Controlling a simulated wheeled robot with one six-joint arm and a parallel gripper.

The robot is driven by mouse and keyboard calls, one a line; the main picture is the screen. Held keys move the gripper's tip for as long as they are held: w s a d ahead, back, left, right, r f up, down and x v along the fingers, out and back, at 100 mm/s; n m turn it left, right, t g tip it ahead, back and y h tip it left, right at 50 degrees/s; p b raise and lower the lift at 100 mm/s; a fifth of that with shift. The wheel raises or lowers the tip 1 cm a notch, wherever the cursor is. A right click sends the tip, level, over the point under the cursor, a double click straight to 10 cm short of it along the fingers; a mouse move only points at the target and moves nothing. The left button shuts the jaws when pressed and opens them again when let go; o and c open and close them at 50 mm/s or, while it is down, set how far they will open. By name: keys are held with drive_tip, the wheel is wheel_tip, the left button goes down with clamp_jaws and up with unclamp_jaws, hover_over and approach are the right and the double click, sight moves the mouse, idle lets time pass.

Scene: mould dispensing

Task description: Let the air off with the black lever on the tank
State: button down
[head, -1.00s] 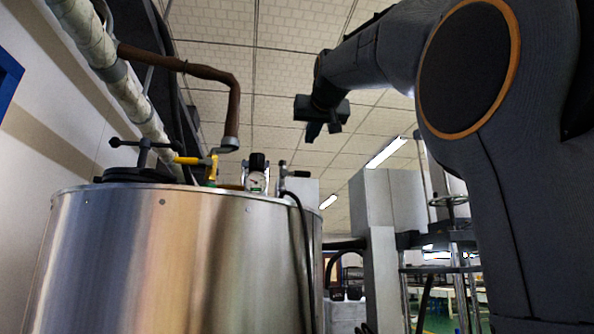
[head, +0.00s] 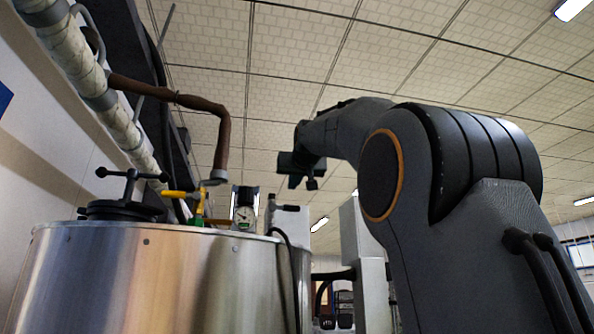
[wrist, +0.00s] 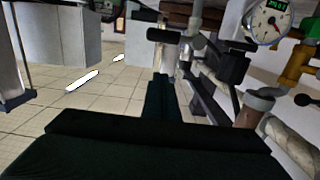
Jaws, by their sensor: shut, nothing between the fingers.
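The steel tank (head: 150,275) fills the lower left of the head view. On its top right, beside the gauge, is a black lever (head: 288,208) with a short sideways handle. In the wrist view a black lever handle (wrist: 163,36) sticks out to the left, beyond the fingers. My gripper (head: 302,186) hangs in the air above and slightly right of the lever in the head view. Its dark fingers (wrist: 163,88) are together and empty in the wrist view. I see no contact with the lever, though the depth gap is hard to judge.
A round gauge (head: 244,212) stands left of the lever and also shows in the wrist view (wrist: 268,22). A yellow-handled valve (head: 184,195), a brown pipe (head: 222,135) and a black lid clamp (head: 122,205) are farther left. A pale cabinet (head: 365,255) stands behind on the right.

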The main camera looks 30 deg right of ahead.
sight(286, 208)
drive_tip(key=shift+w+d+f, duration=0.1)
drive_tip(key=shift+w+f, duration=0.2)
drive_tip(key=shift+f, duration=0.35)
drive_tip(key=shift+w+d+f, duration=0.1)
drive_tip(key=shift+w+f, duration=0.15)
drive_tip(key=shift+f, duration=0.45)
drive_tip(key=shift+w+d+f, duration=0.1)
drive_tip(key=shift+w+f, duration=0.2)
drive_tip(key=shift+f, duration=0.35)
